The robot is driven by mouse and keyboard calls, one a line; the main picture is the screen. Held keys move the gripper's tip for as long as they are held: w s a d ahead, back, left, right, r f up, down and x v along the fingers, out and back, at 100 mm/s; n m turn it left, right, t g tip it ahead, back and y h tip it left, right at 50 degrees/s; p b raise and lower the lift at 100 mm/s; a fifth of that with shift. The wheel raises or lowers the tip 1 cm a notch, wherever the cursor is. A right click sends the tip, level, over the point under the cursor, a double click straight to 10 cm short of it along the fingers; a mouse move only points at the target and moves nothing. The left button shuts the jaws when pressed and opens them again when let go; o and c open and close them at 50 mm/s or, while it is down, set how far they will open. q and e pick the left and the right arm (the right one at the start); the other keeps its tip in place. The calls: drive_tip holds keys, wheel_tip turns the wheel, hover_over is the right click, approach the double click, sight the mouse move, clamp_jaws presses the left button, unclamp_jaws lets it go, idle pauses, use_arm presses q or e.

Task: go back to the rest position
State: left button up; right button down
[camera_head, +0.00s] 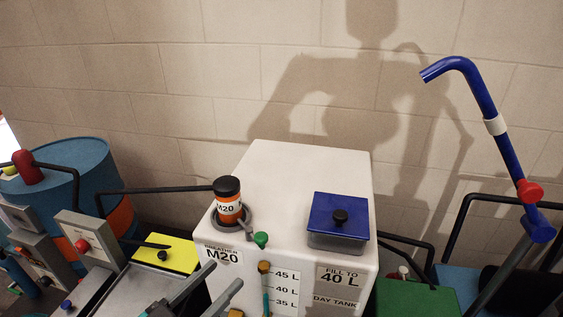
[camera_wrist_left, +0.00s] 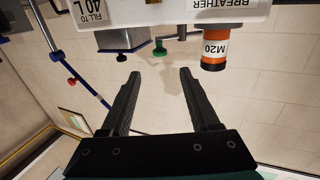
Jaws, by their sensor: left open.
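My left gripper (camera_head: 220,278) is at the bottom of the head view, in front of the white day tank (camera_head: 285,170). In the left wrist view its two dark fingers (camera_wrist_left: 159,73) stand apart with nothing between them. An orange breather (camera_head: 229,202) with a black cap and an M20 label stands upright at the tank's top left. It also shows, inverted, in the left wrist view (camera_wrist_left: 214,50), apart from the fingers. My right gripper is in neither view.
On the tank are a blue-lidded box (camera_head: 338,216) and a small green knob (camera_head: 261,239). A blue bent pipe (camera_head: 485,100) rises at the right. A blue drum (camera_head: 80,170) and grey boxes with knobs stand at the left. A block wall (camera_head: 150,70) is behind.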

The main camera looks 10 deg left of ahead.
use_arm(q)
wheel_tip(320, 180, down, 9)
drive_tip(key=s+n+g+y, duration=0.1)
drive_tip(key=n+g+y, duration=0.1)
drive_tip(key=g+y, duration=0.3)
drive_tip(key=s+d+f+g+y, duration=0.15)
drive_tip(key=s+f+g, duration=0.25)
drive_tip(key=s+g, duration=0.45)
drive_tip(key=s+f+b, duration=0.2)
drive_tip(key=f+b, duration=0.2)
drive_tip(key=f, duration=1.2)
drive_tip(key=s+f+b, duration=0.3)
drive_tip(key=f+b, duration=0.1)
drive_tip(key=f, duration=1.2)
drive_tip(key=s+a+f+g+b, duration=0.2)
drive_tip(key=s+f+b, duration=0.3)
drive_tip(key=s+f, duration=0.9)
wheel_tip(320, 180, down, 4)
drive_tip(key=shift+a+r+y+b, duration=0.1)
drive_tip(key=shift+a+y+b, duration=0.3)
drive_tip(key=shift+a, duration=0.2)
